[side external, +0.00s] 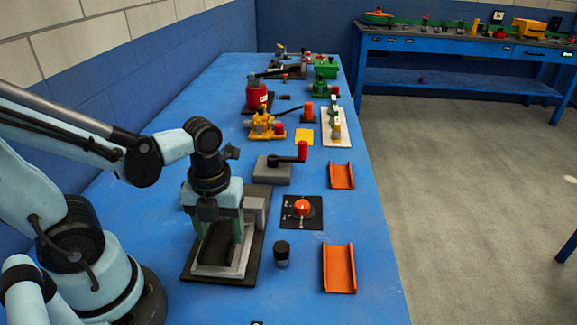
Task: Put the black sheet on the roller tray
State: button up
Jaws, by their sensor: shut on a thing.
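My gripper (218,232) points down over a light grey frame (224,271) on a black base plate (189,272) at the front of the blue bench. Its green fingers are shut on a dark piece, which looks like the black sheet (215,248). The piece lies low, within or just above the grey frame; I cannot tell whether it touches it. My wrist hides part of it. No thing is clearly recognisable as the roller tray. Two orange open-sided trays, a near one (340,268) and a farther one (341,176), lie empty along the bench's right edge.
Right of my gripper stand a small dark cylinder (282,253) and a red knob (302,207) on a black plate. Several fixtures fill the far bench (222,97). The bench's near right corner is clear.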

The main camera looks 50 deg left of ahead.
jog(key=shift+f, duration=0.7)
dwell(0.7)
jog(key=shift+w+a+f, duration=0.15)
jog(key=shift+w+a, duration=0.2)
dwell(0.3)
jog(key=shift+w+a+f, duration=0.1)
jog(key=shift+f, duration=0.25)
dwell(0.4)
jog(key=o, duration=1.1)
jog(key=shift+o, duration=0.8)
jog(key=shift+r, duration=0.1)
